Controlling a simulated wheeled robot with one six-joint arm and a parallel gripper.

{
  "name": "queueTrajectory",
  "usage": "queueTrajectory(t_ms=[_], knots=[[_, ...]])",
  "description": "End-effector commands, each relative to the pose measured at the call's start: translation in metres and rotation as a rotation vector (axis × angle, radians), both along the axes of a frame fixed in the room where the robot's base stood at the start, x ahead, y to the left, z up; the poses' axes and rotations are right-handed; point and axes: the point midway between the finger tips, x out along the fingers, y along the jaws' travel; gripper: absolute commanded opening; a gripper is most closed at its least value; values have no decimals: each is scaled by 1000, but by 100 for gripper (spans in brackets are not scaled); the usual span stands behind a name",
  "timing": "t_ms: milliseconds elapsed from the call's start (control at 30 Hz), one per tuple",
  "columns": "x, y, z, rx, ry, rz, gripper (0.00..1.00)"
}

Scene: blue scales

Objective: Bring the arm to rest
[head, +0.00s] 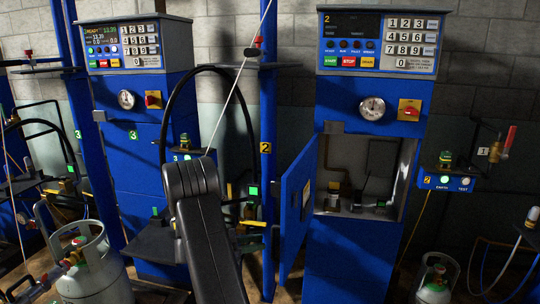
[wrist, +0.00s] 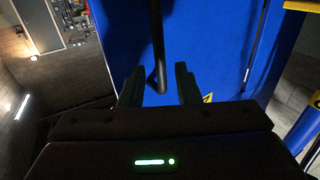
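My gripper (wrist: 157,78) shows in the wrist view with its two dark fingers apart. A dark bar or hose (wrist: 157,40) runs down a blue panel (wrist: 120,35) in the gap between the fingers. I cannot tell whether the fingers touch it, but they are not closed together. In the head view my dark arm rises from the bottom centre, and its bent part stands before the space between the two blue scales. My gripper cannot be made out there.
The right blue scale (head: 345,262) has its door (head: 296,205) swung open to the left, showing a compartment (head: 385,160). The left scale (head: 150,205) stands behind my arm. Gas cylinders (head: 92,270) (head: 435,288) stand at lower left and lower right. A black hose (head: 168,105) loops between the scales.

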Motion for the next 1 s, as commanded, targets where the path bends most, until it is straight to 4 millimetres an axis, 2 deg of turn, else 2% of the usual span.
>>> queueTrajectory(t_ms=[33,200,400,833,1000], knots=[[2,-11,0,0,1,-4,30],[8,-38,0,0,-1,-4,30],[13,-55,0,0,-1,-1,30],[13,-58,0,0,-1,2,30],[15,-53,5,2,-9,8,30]])
